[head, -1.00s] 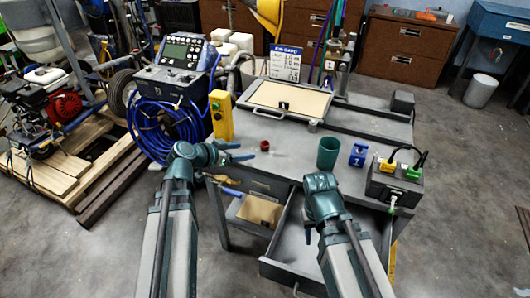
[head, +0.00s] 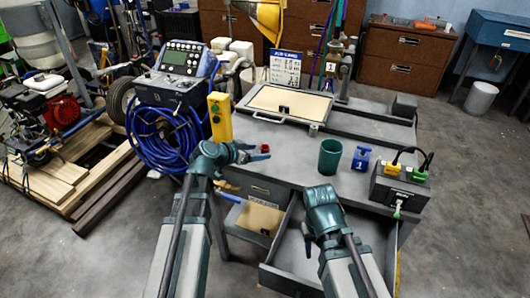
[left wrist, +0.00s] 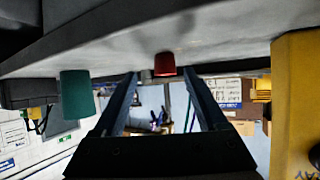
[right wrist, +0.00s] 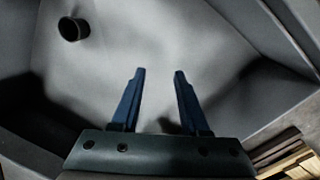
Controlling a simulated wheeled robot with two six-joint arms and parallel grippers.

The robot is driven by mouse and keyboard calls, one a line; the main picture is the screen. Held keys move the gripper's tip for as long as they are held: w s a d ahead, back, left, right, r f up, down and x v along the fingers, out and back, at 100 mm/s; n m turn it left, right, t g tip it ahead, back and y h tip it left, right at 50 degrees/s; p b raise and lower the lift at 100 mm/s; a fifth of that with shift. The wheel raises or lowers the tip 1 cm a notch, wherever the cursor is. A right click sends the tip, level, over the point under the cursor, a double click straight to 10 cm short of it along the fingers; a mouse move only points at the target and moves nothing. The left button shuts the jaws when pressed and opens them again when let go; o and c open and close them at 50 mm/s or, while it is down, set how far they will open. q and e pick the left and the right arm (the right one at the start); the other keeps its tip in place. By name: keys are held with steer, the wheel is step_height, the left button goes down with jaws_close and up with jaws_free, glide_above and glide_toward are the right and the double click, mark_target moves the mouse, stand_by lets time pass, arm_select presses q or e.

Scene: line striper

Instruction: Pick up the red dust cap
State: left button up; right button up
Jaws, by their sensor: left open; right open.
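The red dust cap (head: 265,148) is small and round and sits on the grey workbench top (head: 290,150). My left gripper (head: 257,153) is open at the cap, low over the bench top. In the left wrist view, which looks upside down, the cap (left wrist: 165,64) shows between the open fingers, near their tips (left wrist: 160,73). I cannot tell whether the fingers touch it. My right gripper (right wrist: 157,72) is open and empty over the open drawer (right wrist: 110,60). In the head view its fingers are mostly hidden by my wrist.
A yellow box (head: 220,117) stands left of the cap. A flat case (head: 290,103) lies behind. A dark round thing (right wrist: 73,29) shows in the drawer.

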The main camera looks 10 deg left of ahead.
mark_target(268, 148)
arm_select(q)
steer(key=x, duration=0.1)
steer(key=b+x, duration=0.1)
steer(key=x, duration=0.3)
steer(key=shift+w+a+r+b, duration=0.15)
steer(key=shift+w+r+b, duration=0.1)
steer(key=shift+w+b, duration=0.25)
arm_select(e)
steer(key=shift+f, duration=0.9)
arm_select(q)
steer(key=shift+r, duration=0.1)
jaws_close()
